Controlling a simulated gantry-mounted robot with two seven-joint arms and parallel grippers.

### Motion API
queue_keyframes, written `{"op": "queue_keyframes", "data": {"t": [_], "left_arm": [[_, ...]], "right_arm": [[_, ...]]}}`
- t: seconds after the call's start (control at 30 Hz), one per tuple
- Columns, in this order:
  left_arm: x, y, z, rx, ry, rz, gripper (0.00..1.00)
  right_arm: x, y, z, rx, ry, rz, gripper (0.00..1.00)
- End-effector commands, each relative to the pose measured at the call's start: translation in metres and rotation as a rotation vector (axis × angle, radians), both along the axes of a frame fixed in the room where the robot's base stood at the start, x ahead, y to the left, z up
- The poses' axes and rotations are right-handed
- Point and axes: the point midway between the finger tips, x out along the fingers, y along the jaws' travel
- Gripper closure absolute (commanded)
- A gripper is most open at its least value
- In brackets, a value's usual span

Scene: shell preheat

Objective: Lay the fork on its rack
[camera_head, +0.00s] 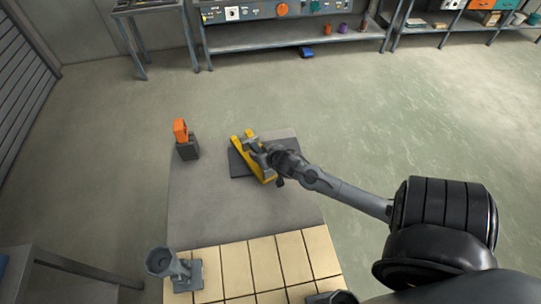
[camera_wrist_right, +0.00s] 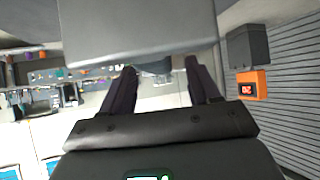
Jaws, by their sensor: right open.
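A yellow two-armed piece (camera_head: 240,149), apparently the fork, is at a dark grey flat plate (camera_head: 238,168) on the floor mat in the head view. I cannot tell for sure which of them is the rack. My right gripper (camera_head: 262,153) is over the yellow piece and hides part of it. In the right wrist view its two dark fingers (camera_wrist_right: 158,88) stand apart, so it is open. A large grey slab (camera_wrist_right: 140,35) fills the top of that view, close beyond the fingertips. I cannot tell whether the fingers touch anything. My left gripper is not in view.
An orange device (camera_head: 180,130) on a grey block stands left of the plate; its display shows in the wrist view (camera_wrist_right: 252,86). A grey cup-like holder (camera_head: 160,262) stands by the beige tiles (camera_head: 265,262). Shelves (camera_head: 290,38) line the back. The mat between is clear.

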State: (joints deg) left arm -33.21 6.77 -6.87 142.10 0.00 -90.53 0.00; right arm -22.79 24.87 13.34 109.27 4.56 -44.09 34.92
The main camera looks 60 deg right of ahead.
Motion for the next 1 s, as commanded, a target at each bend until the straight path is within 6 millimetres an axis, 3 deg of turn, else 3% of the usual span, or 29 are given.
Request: {"op": "queue_keyframes", "data": {"t": [0.4, 0.67, 0.77, 1.0], "left_arm": [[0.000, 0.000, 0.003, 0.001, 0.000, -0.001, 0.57], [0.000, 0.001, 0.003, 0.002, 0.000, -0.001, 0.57], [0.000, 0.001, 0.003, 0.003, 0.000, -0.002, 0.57], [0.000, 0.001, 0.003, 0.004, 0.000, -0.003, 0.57]], "right_arm": [[-0.052, 0.031, 0.044, 0.002, 0.000, -0.001, 0.39], [-0.071, 0.051, 0.054, 0.008, 0.024, 0.014, 0.39], [-0.079, 0.084, 0.045, 0.027, 0.110, 0.071, 0.39], [-0.117, 0.218, 0.024, 0.081, 0.447, 0.389, 0.39]]}}
